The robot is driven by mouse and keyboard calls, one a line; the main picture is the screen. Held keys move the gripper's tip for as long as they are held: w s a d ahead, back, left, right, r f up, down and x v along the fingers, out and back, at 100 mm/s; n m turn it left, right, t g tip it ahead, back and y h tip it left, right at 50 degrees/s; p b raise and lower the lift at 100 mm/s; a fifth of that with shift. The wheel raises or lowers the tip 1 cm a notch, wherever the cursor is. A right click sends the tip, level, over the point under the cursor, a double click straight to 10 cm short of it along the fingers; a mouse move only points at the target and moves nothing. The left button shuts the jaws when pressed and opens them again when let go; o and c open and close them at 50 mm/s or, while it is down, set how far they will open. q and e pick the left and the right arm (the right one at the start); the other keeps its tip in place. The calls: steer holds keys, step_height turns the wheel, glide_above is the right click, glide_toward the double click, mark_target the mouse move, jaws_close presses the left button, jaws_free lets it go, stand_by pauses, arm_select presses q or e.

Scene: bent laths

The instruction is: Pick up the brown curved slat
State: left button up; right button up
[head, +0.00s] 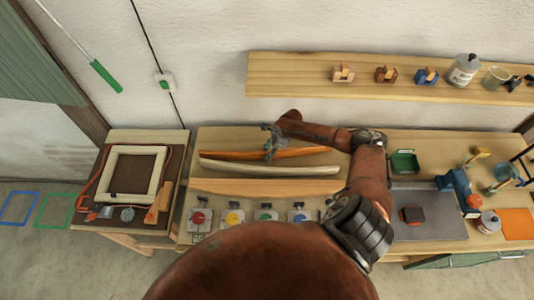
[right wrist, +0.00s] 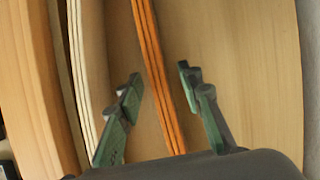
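The brown curved slat (head: 305,152), an orange-brown layered strip, lies lengthwise on the bench behind a cream curved slat (head: 290,170). In the right wrist view, the gripper's green-padded fingers (right wrist: 160,95) are spread apart. The brown slat (right wrist: 150,60) runs between them, with a gap on each side. The cream slat (right wrist: 90,60) passes beside the left finger. My left gripper is not in view.
A pale wooden edge (head: 260,187) runs along the front of the slats, with several coloured knobs below it. A wooden frame (head: 133,148) lies at left. A wall shelf (head: 290,85) hangs behind. A green tray (head: 405,162) and tools stand at right.

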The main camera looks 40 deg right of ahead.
jaws_close()
stand_by(0.4)
